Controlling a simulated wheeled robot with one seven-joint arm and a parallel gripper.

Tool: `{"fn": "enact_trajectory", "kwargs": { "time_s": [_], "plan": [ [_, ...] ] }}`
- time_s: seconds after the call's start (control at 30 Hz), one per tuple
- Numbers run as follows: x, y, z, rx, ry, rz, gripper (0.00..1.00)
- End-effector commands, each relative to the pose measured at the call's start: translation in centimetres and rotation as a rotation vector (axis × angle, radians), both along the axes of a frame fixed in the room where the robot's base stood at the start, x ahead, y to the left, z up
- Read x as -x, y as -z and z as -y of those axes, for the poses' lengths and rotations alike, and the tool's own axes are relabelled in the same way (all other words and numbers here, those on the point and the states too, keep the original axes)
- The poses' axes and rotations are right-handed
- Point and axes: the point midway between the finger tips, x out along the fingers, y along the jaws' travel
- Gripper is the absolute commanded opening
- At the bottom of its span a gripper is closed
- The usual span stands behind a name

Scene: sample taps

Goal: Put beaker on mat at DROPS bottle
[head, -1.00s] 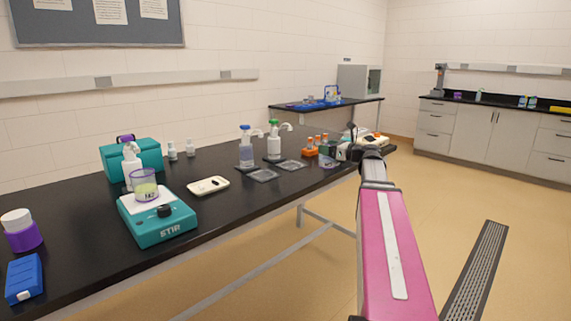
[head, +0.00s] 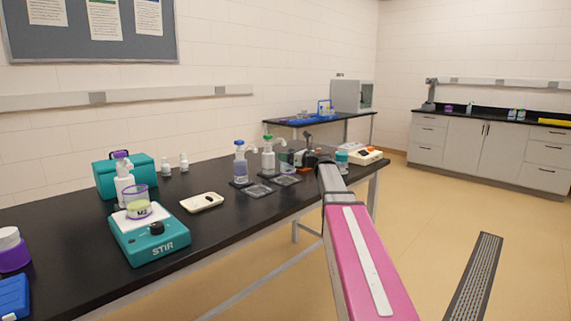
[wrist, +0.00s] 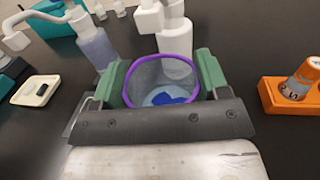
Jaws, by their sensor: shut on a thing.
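My gripper (wrist: 160,85) is shut on a clear beaker (wrist: 162,72) with a purple rim and something blue inside. In the head view the beaker (head: 287,158) is upright, close to the right of a white bottle with a green top (head: 268,158). That white bottle (wrist: 175,40) stands just beyond the beaker in the wrist view. A clear bluish bottle with a blue top (head: 240,164) stands to its left. Two dark square mats (head: 258,191) (head: 289,181) lie in front of the bottles. I cannot read which bottle says DROPS.
An orange rack (wrist: 289,98) with an orange vial is right of my gripper. A teal stirrer (head: 150,238) carries another beaker (head: 137,207). A cream tray (head: 202,203) lies between stirrer and mats. A teal-lidded jar (head: 341,160) and a scale (head: 362,155) are at the bench's right end.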

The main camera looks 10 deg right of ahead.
Motion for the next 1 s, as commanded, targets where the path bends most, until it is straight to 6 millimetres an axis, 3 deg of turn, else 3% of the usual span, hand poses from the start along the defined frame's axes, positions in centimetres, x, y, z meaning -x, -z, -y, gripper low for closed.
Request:
{"fn": "enact_trajectory", "kwargs": {
  "time_s": [0.23, 0.53, 0.93, 0.97, 1.0],
  "plan": [
    [-1.2, 0.0, -1.1, 0.0, -0.001, 0.0, 0.23],
    [-0.9, 3.4, -1.0, 0.0, 0.0, 0.0, 0.23],
    [-0.9, 3.7, -1.0, -0.001, 0.0, 0.001, 0.23],
    [-0.9, 3.8, -1.0, -0.001, 0.0, 0.001, 0.72],
    [-0.9, 3.7, -1.0, -0.001, 0.0, 0.001, 0.85]
  ]
}}
